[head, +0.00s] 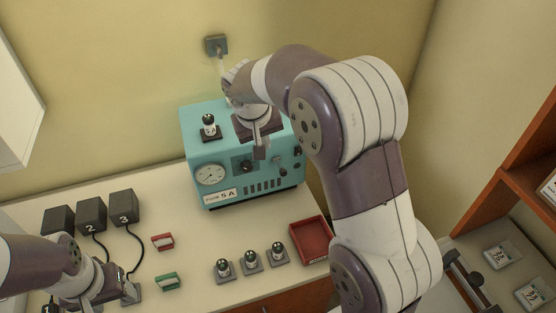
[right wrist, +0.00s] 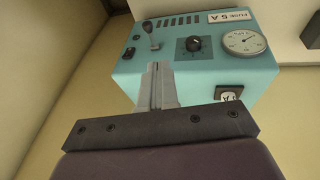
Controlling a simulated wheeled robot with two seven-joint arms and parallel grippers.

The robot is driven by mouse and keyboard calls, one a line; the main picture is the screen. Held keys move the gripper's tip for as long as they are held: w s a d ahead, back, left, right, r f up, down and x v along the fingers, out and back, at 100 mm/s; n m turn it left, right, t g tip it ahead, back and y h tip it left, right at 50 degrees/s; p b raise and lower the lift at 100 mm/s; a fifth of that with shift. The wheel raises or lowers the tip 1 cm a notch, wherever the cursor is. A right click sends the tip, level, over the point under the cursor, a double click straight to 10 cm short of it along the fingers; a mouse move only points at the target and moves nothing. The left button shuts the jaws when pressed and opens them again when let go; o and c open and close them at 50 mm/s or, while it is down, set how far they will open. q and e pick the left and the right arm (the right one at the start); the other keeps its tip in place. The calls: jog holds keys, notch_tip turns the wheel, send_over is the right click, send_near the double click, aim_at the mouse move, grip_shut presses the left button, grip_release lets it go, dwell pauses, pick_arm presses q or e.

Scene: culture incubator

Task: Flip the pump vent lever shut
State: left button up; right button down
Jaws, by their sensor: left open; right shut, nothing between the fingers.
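The pump is a teal box (head: 207,150) on the bench, with a round gauge (head: 210,174), a dark knob and a fuse label on its front. A small grey lever (head: 280,166) sticks out at the right of that front. In the right wrist view the lever (right wrist: 149,32) shows just beyond my fingertips. My right gripper (head: 260,150) is shut and empty, in front of the pump's upper front edge and left of the lever. I cannot tell whether it touches the lever. My left gripper (head: 125,290) is open, low at the left, far from the pump.
Numbered black adapters (head: 91,215), a red block (head: 162,241) and a green block (head: 166,281) are left. A shelf (head: 525,150) stands right.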

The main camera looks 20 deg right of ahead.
jog(key=p, duration=0.4)
send_near(280, 171)
jog(key=a+x, duration=0.1)
jog(key=x, duration=0.4)
jog(key=shift+w+d+f, duration=0.3)
jog(key=shift+d+f, duration=0.2)
jog(key=shift+d, duration=0.15)
jog(key=shift+s+a, duration=0.1)
